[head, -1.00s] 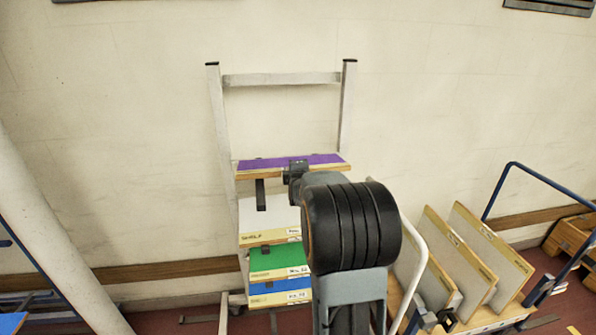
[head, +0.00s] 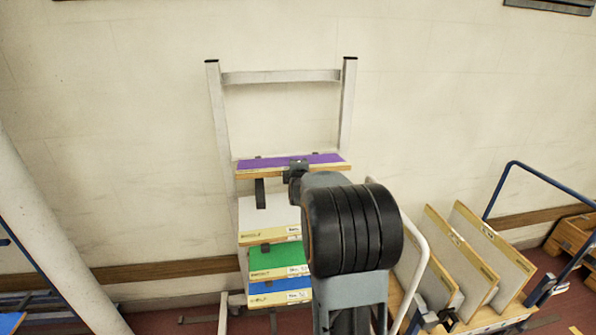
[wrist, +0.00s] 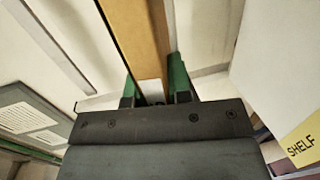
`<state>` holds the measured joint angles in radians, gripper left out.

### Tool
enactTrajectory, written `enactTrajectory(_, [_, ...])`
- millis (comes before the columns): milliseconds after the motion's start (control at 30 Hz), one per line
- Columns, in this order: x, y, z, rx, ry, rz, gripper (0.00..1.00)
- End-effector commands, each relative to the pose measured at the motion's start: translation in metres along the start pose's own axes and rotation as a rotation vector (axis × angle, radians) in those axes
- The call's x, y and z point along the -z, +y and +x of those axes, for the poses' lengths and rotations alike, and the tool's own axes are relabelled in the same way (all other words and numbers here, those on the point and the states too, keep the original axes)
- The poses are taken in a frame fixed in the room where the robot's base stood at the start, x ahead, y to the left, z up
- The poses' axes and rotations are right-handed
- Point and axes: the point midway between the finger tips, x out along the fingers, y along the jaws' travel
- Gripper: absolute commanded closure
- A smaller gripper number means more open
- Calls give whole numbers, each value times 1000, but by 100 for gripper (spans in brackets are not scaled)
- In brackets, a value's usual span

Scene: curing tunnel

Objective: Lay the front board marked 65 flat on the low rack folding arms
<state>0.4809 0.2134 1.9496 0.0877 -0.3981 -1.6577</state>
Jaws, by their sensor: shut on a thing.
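A purple-topped board (head: 325,159) with a wooden edge lies about level between the posts of the white rack (head: 216,115). My gripper (head: 297,168) is at its front edge, partly hidden behind my own wrist. In the wrist view my gripper (wrist: 154,88) is shut on the board's wooden edge (wrist: 147,40), with a white label between the green fingers. No number can be read on it. A dark folding arm (head: 260,192) shows under the board's left part. I cannot tell whether the board rests on the arms.
Below are a white board (head: 266,216), a green board (head: 276,260) and a blue board (head: 275,287) on the rack. Several pale boards (head: 490,248) lean on a wooden cart at right. A yellow SHELF label (wrist: 301,150) shows close by in the wrist view.

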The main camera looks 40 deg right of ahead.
Motion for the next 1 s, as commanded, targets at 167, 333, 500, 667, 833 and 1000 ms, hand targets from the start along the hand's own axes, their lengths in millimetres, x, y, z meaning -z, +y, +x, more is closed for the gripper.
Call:
enactTrajectory(167, [0,-1,0,3,0,0,77])
enactTrajectory(333, [0,-1,0,3,0,0,61])
enactTrajectory(500, [0,-1,0,2,0,0,51])
enactTrajectory(667, [0,-2,0,6,0,0,51])
enactTrajectory(833, [0,-2,-8,3,0,0,51])
enactTrajectory(1000, [0,-2,-34,-1,0,-1,51])
